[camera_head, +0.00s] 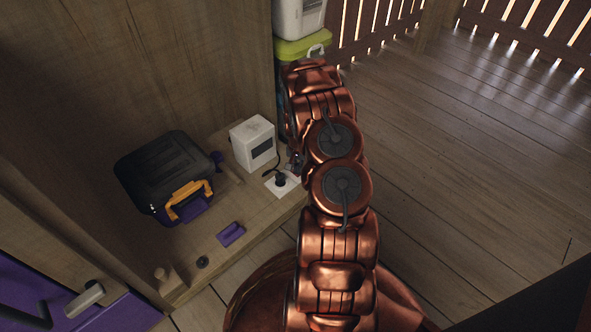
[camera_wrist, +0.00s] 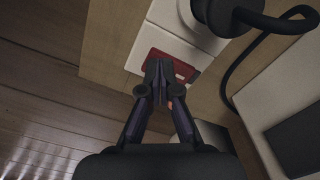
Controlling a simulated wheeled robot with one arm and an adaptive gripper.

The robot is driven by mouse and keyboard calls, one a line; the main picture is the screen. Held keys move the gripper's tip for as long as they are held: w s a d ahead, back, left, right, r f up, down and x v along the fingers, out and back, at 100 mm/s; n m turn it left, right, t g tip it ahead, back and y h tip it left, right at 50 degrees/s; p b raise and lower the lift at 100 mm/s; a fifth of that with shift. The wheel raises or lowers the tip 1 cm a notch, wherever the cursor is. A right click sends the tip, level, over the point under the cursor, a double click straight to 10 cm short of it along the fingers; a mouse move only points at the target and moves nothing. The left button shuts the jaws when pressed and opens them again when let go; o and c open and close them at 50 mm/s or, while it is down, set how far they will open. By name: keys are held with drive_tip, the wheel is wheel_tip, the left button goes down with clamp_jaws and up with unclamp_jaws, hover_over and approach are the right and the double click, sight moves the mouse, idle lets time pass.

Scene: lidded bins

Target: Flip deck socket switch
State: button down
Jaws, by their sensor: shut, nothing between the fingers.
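The white socket plate (camera_head: 279,188) lies on the low wooden deck in the head view, with a black plug (camera_head: 281,181) in it. In the wrist view the plate (camera_wrist: 172,44) has a red switch (camera_wrist: 184,70) in its lower part. The plug (camera_wrist: 226,14) and its black cable are at the upper right. My gripper (camera_wrist: 158,70) is shut and empty. Its fingertips overlap the red switch in the picture and hide part of it; I cannot tell whether they touch. In the head view my arm hides most of the gripper and the switch.
A white box-shaped device (camera_head: 253,142) stands right behind the socket. A black toolbox (camera_head: 165,172) with an orange handle and a purple block (camera_head: 231,234) are to the left. A green-lidded bin (camera_head: 301,47) stands behind my arm. The floor at right is clear.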

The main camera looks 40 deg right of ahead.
drive_tip(key=shift+r+p, duration=1.55)
drive_tip(key=shift+r, duration=1.95)
drive_tip(key=s+a+r+n+p, duration=0.2)
drive_tip(key=a+r+p, duration=0.5)
drive_tip(key=r, duration=0.9)
drive_tip(key=s+a+r+n+p, duration=0.2)
drive_tip(key=a+r+p, duration=0.55)
drive_tip(key=r, duration=0.75)
drive_tip(key=s+a+r+n+p, duration=0.15)
drive_tip(key=a+r+p, duration=0.55)
drive_tip(key=r, duration=0.9)
drive_tip(key=s+a+r+n+p, duration=0.2)
drive_tip(key=s+a+r+p, duration=0.3)
drive_tip(key=r, duration=0.5)
drive_tip(key=s+a+r+n+g+p, duration=0.1)
drive_tip(key=s+a+r+n+p, duration=0.1)
drive_tip(key=s+a+r+p, duration=0.3)
drive_tip(key=s+a+r+n+p, duration=0.2)
drive_tip(key=s+a+r+p, duration=0.4)
drive_tip(key=s+r+p, duration=0.5)
drive_tip(key=s+r, duration=0.3)
drive_tip(key=r, duration=0.1)
drive_tip(key=shift+s+r+n+g, duration=0.2)
drive_tip(key=shift+s+n+g, duration=0.15)
drive_tip(key=shift+g, duration=0.05)
